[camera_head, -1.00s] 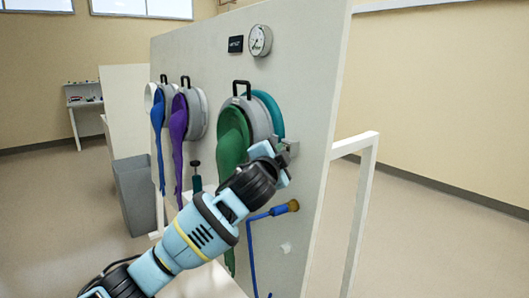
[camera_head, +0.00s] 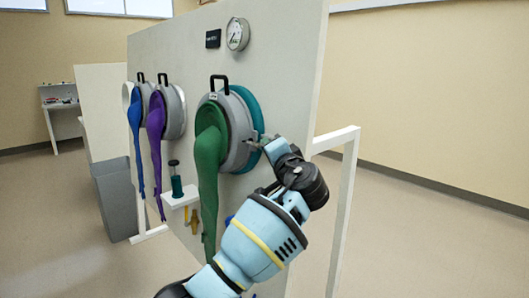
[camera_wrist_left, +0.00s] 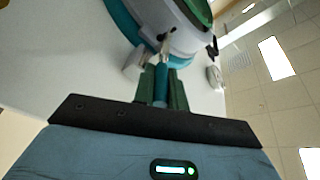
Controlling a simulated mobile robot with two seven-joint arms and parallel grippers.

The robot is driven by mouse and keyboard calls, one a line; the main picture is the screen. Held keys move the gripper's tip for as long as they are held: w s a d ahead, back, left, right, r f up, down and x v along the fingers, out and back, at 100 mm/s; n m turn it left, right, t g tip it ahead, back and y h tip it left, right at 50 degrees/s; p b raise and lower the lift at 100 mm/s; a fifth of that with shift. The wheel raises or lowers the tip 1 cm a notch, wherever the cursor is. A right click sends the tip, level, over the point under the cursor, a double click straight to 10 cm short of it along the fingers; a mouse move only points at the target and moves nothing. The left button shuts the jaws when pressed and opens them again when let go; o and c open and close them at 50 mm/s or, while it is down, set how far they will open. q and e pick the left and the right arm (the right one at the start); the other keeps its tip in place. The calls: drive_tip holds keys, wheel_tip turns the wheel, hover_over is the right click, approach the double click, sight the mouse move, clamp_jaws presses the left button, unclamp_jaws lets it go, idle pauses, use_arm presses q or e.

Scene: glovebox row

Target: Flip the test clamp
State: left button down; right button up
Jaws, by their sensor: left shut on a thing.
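The test clamp sits at the right edge of the grey ring around the green glove's port (camera_head: 240,112). My left gripper (camera_head: 262,144) reaches it from the lower right and covers most of it in the head view. In the left wrist view, my left gripper (camera_wrist_left: 164,88) has its dark green fingers shut on a teal handle (camera_wrist_left: 160,84) of the clamp. Bright metal of the clamp (camera_wrist_left: 166,46) shows just beyond the fingertips, beside the ring. The clamp's exact angle is hard to tell. My right gripper is not in view.
A green glove (camera_head: 208,165) hangs from the port. Purple (camera_head: 156,130) and blue (camera_head: 135,120) gloves hang farther left. A round gauge (camera_head: 238,34) is above. A small shelf (camera_head: 180,198) holds a dark green-topped item. A white frame (camera_head: 345,200) stands right of the panel.

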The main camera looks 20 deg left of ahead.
use_arm(q)
drive_tip(key=shift+w+f+n+g+y, duration=0.15)
drive_tip(key=shift+n+g+y, duration=0.3)
drive_tip(key=shift+y, duration=0.25)
drive_tip(key=c, duration=1.4)
unclamp_jaws()
drive_tip(key=shift+c, duration=0.2)
drive_tip(key=shift+d, duration=0.1)
drive_tip(key=v, duration=0.7)
drive_tip(key=shift+s+d+b, duration=0.2)
drive_tip(key=shift+s+b, duration=0.15)
drive_tip(key=shift+b, duration=0.05)
